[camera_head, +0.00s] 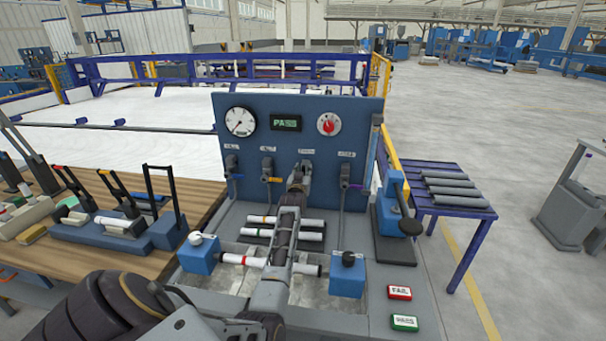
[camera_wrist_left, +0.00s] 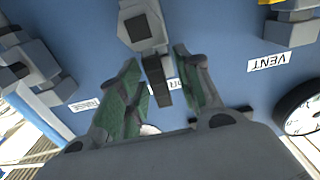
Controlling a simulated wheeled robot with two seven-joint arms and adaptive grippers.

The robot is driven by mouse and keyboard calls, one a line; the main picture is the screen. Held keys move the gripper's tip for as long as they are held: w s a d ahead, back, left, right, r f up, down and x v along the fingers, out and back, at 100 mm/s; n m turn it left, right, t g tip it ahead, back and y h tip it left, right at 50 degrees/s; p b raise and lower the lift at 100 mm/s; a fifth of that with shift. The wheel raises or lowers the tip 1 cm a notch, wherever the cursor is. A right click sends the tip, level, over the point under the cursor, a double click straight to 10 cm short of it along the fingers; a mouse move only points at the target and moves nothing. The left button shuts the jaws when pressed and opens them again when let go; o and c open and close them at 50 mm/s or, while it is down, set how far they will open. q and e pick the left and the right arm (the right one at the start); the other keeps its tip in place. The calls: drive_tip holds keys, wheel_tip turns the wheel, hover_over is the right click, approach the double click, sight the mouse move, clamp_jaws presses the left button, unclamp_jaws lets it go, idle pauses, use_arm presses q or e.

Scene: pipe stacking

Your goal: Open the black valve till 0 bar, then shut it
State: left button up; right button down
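The black valve (camera_wrist_left: 157,82) is on the blue panel (camera_head: 365,140), third in the row of valves. It is mostly hidden behind my left gripper in the head view; its dark handle shows in the left wrist view. My left gripper (camera_head: 297,180) is at the panel. In the left wrist view, its green-padded fingers (camera_wrist_left: 158,92) are open, one on each side of the handle, with narrow gaps. The round pressure gauge (camera_head: 240,122) is at the panel's upper left; its reading is too small to tell. My right gripper is not in view.
Neighbouring valves have an orange handle (camera_head: 268,172) and a purple handle (camera_head: 345,175). A display (camera_head: 286,123) reads PASS beside a red knob (camera_head: 328,124). Blue clamp blocks (camera_head: 198,258) and pipes (camera_head: 312,223) lie below. A black-levered press (camera_head: 393,215) stands right.

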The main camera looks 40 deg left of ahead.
use_arm(q)
drive_tip(key=v, duration=1.2)
idle(0.6)
drive_tip(key=shift+f, duration=0.1)
drive_tip(key=shift+d, duration=0.1)
idle(0.5)
